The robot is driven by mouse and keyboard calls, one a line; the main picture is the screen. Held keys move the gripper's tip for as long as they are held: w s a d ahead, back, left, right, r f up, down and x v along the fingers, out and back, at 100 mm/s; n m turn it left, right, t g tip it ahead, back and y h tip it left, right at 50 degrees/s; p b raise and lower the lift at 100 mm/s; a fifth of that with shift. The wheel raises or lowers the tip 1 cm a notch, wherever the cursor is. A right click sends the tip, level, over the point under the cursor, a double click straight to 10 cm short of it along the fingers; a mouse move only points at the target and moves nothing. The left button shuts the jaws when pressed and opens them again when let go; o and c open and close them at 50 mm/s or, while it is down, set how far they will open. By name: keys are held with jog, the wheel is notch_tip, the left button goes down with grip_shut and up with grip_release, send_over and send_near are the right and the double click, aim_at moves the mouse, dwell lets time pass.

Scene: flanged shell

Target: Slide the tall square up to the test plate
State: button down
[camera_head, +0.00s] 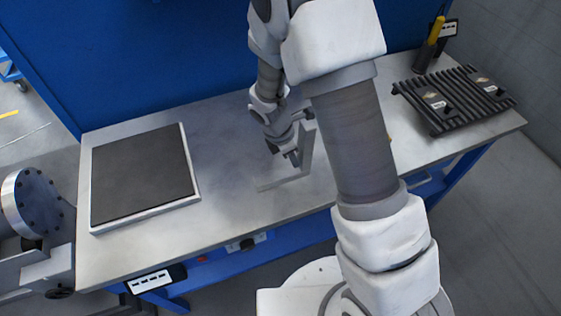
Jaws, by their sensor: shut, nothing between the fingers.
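The tall square (307,150) is a grey metal L-shape standing upright near the middle of the bench. Its long foot (276,183) points left along the bench top. My gripper (294,160) is shut and low, just left of the upright and above the foot. I cannot tell whether it touches the square. A flat dark plate with a pale rim (197,190) lies on the left of the bench, clear of the square; it may be the test plate, but no label shows. My arm hides part of the bench right of the square.
The metal bench top (232,150) is bare between the dark plate and the square. A black ribbed rack (420,104) stands at the right end, with a yellow-handled tool (435,30) behind it. A blue panel (150,60) closes the back. A flanged metal part (38,203) stands at the left.

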jog(key=w+d, duration=0.1)
jog(key=d, duration=0.2)
jog(key=w+d, duration=0.1)
jog(key=d, duration=0.2)
jog(key=w+d+p, duration=0.1)
jog(key=d, duration=0.2)
jog(key=shift+d, duration=0.4)
jog(key=shift+a, duration=0.15)
